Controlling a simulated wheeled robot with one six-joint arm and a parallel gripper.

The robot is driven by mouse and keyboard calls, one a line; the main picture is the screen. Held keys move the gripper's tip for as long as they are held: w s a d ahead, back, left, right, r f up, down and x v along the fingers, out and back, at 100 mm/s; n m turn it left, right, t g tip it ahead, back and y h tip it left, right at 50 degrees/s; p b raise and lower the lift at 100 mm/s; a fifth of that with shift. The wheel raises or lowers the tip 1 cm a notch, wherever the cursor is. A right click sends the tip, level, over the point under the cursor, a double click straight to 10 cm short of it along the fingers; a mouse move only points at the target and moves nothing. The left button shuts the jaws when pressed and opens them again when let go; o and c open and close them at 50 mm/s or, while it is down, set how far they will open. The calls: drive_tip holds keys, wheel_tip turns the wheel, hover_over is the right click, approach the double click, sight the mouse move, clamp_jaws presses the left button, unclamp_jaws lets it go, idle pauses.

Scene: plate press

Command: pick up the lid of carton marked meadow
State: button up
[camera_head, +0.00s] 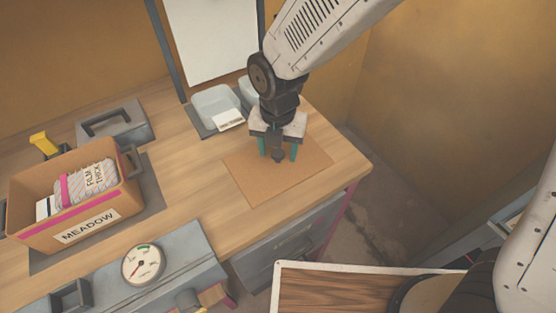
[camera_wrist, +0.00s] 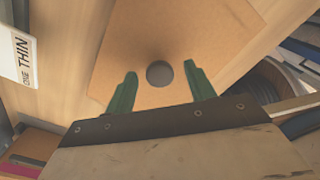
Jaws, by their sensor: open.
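The carton marked MEADOW (camera_head: 92,222) stands open-topped at the left of the table, with a wrapped "FILM THICK" bundle (camera_head: 88,185) inside. A flat brown square board (camera_head: 245,180), apparently its lid, lies on the table to the right. In the wrist view the board (camera_wrist: 205,30) has a grey round knob-like spot (camera_wrist: 159,74) in its middle. My gripper (camera_head: 278,154) points down over the board. Its green fingers (camera_wrist: 160,73) are apart, one on each side of the grey spot. Whether they touch it or the board, I cannot tell.
A grey handled block (camera_head: 115,122) and a tray with clear bins (camera_head: 215,105) stand at the back. A grey gauge unit (camera_head: 143,265) is at the front. Bare wood lies between the carton and the board. The table's right edge is close to the board.

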drive_tip(key=c, duration=1)
drive_tip(key=shift+r, duration=0.1)
